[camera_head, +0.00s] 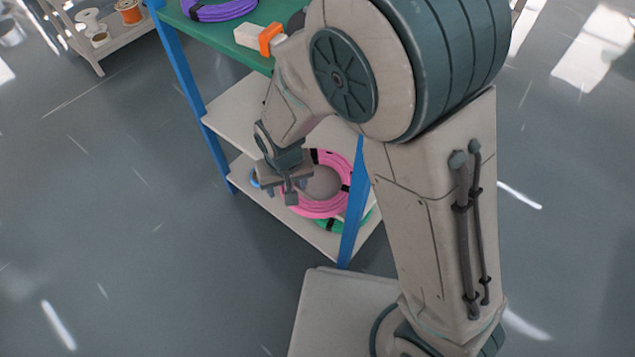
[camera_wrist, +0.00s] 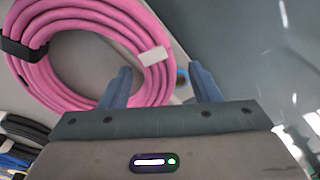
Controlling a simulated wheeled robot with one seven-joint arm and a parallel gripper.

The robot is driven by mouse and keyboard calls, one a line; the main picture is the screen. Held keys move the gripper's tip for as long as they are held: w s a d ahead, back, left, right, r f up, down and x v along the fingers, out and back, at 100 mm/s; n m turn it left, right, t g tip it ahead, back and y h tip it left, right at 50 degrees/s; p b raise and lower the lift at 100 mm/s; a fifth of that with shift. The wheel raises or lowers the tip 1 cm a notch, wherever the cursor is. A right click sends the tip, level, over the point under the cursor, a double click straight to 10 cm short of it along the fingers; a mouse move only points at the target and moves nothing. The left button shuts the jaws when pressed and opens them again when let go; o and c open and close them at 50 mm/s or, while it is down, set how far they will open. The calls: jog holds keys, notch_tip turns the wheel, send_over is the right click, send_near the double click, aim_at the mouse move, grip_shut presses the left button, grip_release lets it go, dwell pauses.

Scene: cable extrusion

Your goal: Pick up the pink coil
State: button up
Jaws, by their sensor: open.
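The pink coil (camera_head: 318,211) lies on the bottom shelf of a rack, partly hidden behind my gripper (camera_head: 275,187) in the head view. In the wrist view the pink coil (camera_wrist: 72,101) fills the upper left, with a black band and a white tag on it. My gripper (camera_wrist: 162,84) is open and empty. Its two blue fingers appear on either side of the coil's right-hand band, one over the inner edge and one outside it. I cannot tell whether the fingertips are level with the coil or still above it.
A green coil (camera_head: 328,227) shows under the pink one. Black and blue cables (camera_wrist: 18,132) lie at lower left in the wrist view. Blue rack posts (camera_head: 352,215) and a middle shelf (camera_head: 235,112) stand close to my arm. A purple coil (camera_head: 218,11) lies on the green top.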

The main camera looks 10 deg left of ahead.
grip_shut()
jog(key=shift+r, duration=0.1)
jog(key=shift+r+p, duration=0.65)
jog(key=shift+r, duration=0.15)
jog(key=s+a+p, duration=0.2)
jog(key=s+a, duration=0.2)
jog(key=s, duration=0.4)
jog(key=s+a+p, duration=0.2)
jog(key=s+a, duration=0.2)
jog(key=s, duration=0.4)
jog(key=shift+a, duration=0.15)
